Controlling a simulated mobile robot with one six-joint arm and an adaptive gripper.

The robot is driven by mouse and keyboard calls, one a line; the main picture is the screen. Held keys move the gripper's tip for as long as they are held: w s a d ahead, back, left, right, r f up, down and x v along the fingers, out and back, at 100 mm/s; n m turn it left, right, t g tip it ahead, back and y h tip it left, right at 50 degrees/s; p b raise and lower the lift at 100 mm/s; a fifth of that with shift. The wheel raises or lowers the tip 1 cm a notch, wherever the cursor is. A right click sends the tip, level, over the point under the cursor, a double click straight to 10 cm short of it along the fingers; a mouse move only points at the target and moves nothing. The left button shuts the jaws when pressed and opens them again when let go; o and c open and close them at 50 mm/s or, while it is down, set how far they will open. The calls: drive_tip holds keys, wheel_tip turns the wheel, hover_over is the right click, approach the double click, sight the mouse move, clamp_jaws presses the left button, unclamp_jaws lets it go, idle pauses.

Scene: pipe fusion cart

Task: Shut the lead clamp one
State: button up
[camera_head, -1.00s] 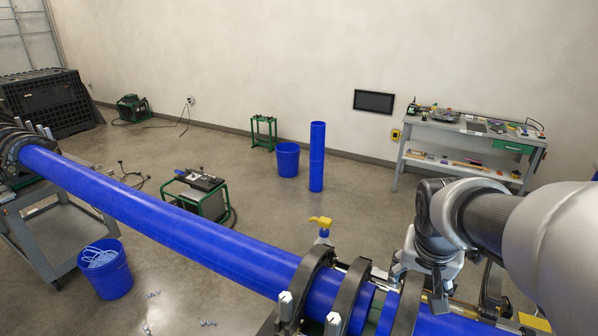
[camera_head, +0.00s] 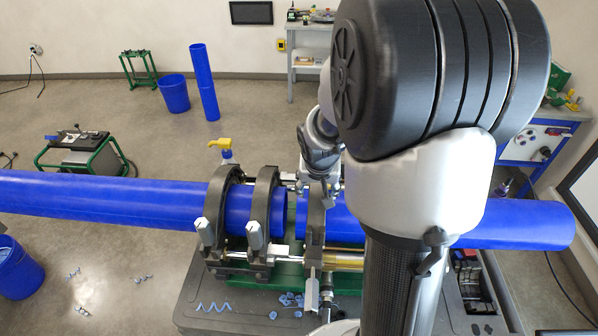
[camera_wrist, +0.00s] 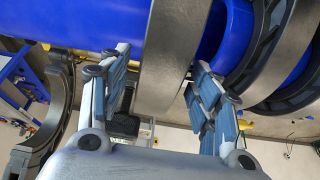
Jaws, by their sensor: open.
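A blue pipe (camera_head: 120,202) lies across the fusion cart in dark ring clamps. Two clamps, the left one (camera_head: 218,212) and its neighbour (camera_head: 262,218), sit around the left pipe length. A third clamp (camera_head: 313,228) sits right of the gap between pipe ends. My gripper (camera_head: 326,185) is behind that third clamp; its fingers are partly hidden. In the wrist view my gripper (camera_wrist: 158,78) is open, with a grey clamp band (camera_wrist: 170,55) between its fingers. A dark curved clamp half (camera_wrist: 52,112) stands swung away at left. Which one is lead clamp one, I cannot tell.
My arm hides the cart's right middle. Blue shavings (camera_head: 290,299) lie on the cart top (camera_head: 240,318). A blue bucket (camera_head: 17,270) stands at left. Floor behind the pipe is mostly clear.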

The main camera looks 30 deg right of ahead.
drive_tip(key=shift+w+d+f, duration=0.15)
drive_tip(key=shift+w+f, duration=0.05)
drive_tip(key=shift+f, duration=0.5)
drive_tip(key=shift+c, duration=0.4)
